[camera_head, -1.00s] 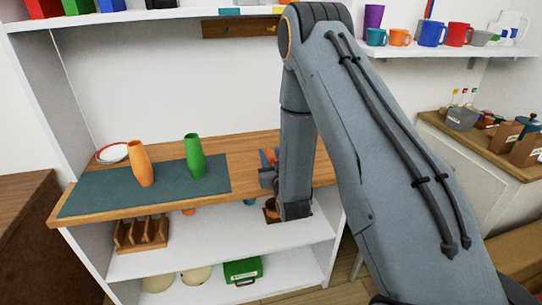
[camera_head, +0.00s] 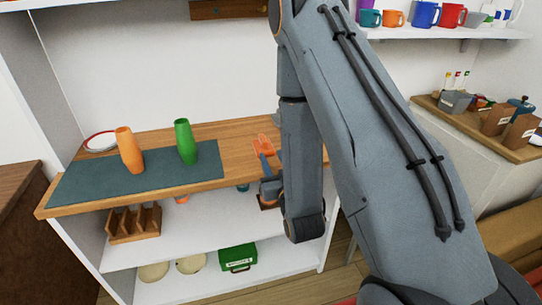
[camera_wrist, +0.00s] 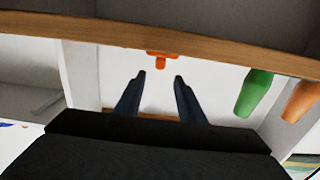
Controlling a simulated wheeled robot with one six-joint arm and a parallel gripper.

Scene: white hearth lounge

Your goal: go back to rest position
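My gripper (camera_wrist: 159,76) is open in the wrist view, its two dark fingers apart with nothing held between them. An orange T-shaped object (camera_wrist: 161,57) shows past the fingertips at the edge of the wooden counter, apart from them in the picture. In the head view this orange object (camera_head: 265,144) is at the right part of the counter (camera_head: 220,135), beside my arm. My arm hangs down in front of the shelf unit and partly hides the gripper there.
A green vase (camera_head: 186,142) and an orange vase (camera_head: 130,150) stand on a dark teal mat (camera_head: 80,186). A wooden rack (camera_head: 134,222) and a green box (camera_head: 237,257) sit on the shelves below. Mugs (camera_head: 425,15) line a wall shelf at right.

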